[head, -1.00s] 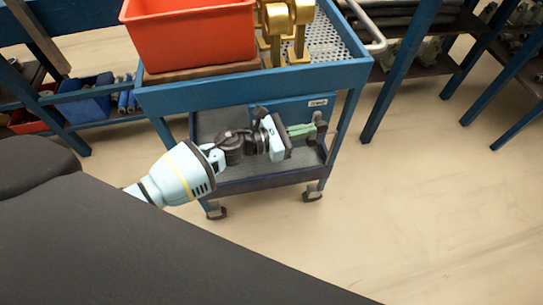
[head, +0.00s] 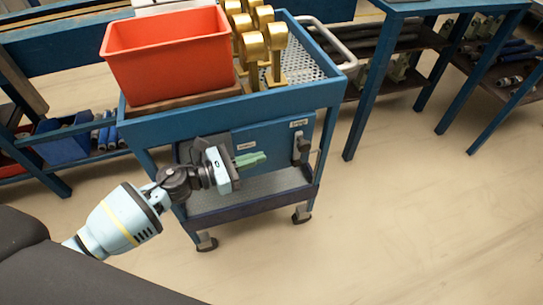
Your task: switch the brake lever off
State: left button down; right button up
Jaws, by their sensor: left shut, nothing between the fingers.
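A blue panel (head: 273,137) is on the front of the blue cart, below its top tray. A dark lever (head: 300,148) is mounted at the panel's right side under a small white label (head: 299,123). The label's words are too small to read, so I cannot be sure this is the brake lever. My left gripper (head: 263,158), with green fingers, is shut and empty in front of the panel. Its tips point right toward the dark lever, with a gap between. A second label (head: 246,146) shows just above the fingers. The wrist hides the panel's left part. My right gripper is not in view.
The cart's top tray (head: 235,107) holds a red-orange bin (head: 168,55) and several gold parts (head: 276,40). The lower shelf (head: 255,203) lies under the gripper. Blue workbenches (head: 370,85) stand behind. The floor (head: 400,220) at right is clear.

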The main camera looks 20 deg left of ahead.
pick_arm(q)
jog(key=shift+v, duration=2.1)
jog(key=shift+s+r, duration=0.1)
jog(key=shift+r, duration=0.1)
jog(key=shift+d, duration=0.1)
